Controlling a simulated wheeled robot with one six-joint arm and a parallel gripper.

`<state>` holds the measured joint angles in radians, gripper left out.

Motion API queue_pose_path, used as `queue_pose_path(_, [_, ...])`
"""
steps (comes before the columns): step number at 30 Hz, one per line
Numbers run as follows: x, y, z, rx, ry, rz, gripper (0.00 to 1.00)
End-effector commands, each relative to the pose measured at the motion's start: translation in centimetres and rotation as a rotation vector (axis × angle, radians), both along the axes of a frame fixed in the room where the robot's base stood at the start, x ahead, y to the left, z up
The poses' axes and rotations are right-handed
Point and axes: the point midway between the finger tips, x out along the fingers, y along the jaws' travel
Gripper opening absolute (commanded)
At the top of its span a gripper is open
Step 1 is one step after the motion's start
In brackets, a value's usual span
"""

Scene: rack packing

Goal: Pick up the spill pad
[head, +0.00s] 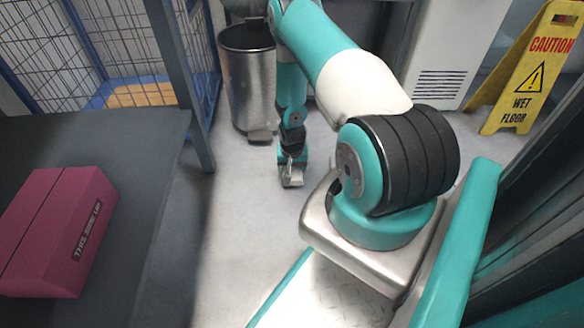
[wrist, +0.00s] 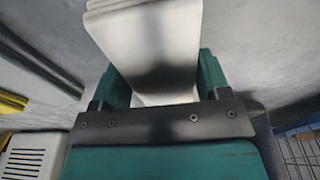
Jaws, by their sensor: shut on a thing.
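The spill pad is a white, folded, flat piece. In the wrist view the spill pad (wrist: 150,45) stands between the two teal fingers of my gripper (wrist: 160,84), which are shut on it. In the head view my gripper (head: 291,178) hangs low over the grey floor in front of the metal bin, and a small pale part of the pad (head: 292,181) shows at its tip. From these views I cannot tell whether the pad touches the floor.
A metal bin (head: 248,85) stands just behind my gripper. A dark table (head: 150,150) with a magenta box (head: 58,230) is at the left. A blue wire cage (head: 120,40) stands behind it. A yellow wet floor sign (head: 525,75) and a white unit (head: 445,50) are at the right.

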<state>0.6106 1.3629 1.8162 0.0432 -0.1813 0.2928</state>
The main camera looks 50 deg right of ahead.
Motion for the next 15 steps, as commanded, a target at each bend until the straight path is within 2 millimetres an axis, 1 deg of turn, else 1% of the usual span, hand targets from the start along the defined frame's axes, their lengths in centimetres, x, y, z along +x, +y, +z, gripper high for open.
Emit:
queue_pose_path(1, [0.1, 0.0, 1.6, -0.001, -0.001, 0.0, 0.46])
queue_pose_path(2, [0.0, 0.0, 2.1, -0.001, -0.001, 0.0, 0.46])
queue_pose_path(4, [0.1, 0.0, 4.0, -0.002, -0.001, 0.0, 0.46])
queue_pose_path(9, [0.1, 0.0, 9.3, -0.001, -0.002, 0.0, 0.46])
queue_pose_path(12, [0.1, 0.0, 12.2, -0.001, -0.002, 0.0, 0.46])
queue_pose_path(15, [0.0, 0.0, 14.6, -0.001, -0.001, 0.0, 0.46])
